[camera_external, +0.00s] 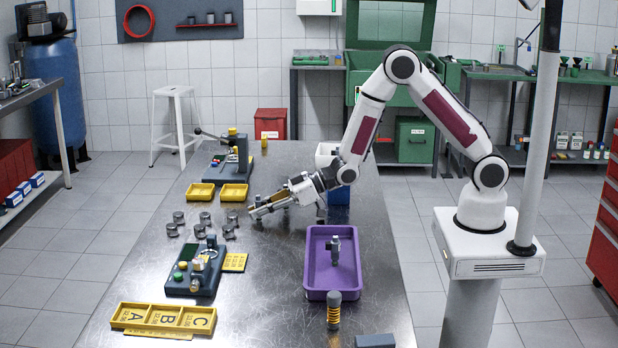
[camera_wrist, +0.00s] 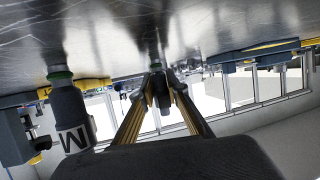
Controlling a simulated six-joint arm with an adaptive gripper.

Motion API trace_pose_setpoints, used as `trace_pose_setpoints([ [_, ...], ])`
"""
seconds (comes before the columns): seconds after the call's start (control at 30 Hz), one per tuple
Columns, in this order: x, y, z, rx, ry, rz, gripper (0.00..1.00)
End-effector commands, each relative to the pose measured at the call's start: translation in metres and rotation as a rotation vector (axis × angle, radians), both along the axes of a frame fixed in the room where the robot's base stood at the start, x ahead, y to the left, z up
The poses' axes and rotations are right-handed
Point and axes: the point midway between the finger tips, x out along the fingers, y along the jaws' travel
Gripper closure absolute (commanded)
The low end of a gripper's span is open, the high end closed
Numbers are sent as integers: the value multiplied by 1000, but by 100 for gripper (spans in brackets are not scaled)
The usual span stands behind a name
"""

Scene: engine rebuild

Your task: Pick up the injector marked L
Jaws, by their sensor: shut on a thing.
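My gripper (camera_external: 256,207) reaches left, low and nearly level over the middle of the steel table. In the wrist view its two yellow-edged fingers (camera_wrist: 160,85) close on a dark, upright cylindrical part (camera_wrist: 160,98) between the tips. This looks like an injector, but its letter cannot be read. Another injector (camera_wrist: 72,120), with a green ring and a white label reading M, stands to the left in the wrist view, apart from the fingers. The letter L is not visible in either view.
A purple tray (camera_external: 309,270) holds an upright metal part (camera_external: 334,248). Several grey pistons (camera_external: 205,219) stand left of my gripper, near two yellow trays (camera_external: 234,193). A spring part (camera_external: 334,310) stands in front of the purple tray. A yellow A-B-C tray (camera_external: 120,313) lies front left.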

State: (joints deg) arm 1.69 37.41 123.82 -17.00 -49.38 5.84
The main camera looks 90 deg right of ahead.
Motion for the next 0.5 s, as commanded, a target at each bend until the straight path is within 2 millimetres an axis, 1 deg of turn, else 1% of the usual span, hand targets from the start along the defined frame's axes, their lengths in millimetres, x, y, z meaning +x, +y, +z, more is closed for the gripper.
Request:
trace_pose_setpoints([
  [0.27,0,0,8,0,-2,0,100],
  [0.37,0,0,14,0,-2,0,100],
  [0.5,0,0,27,0,-3,0,100],
])
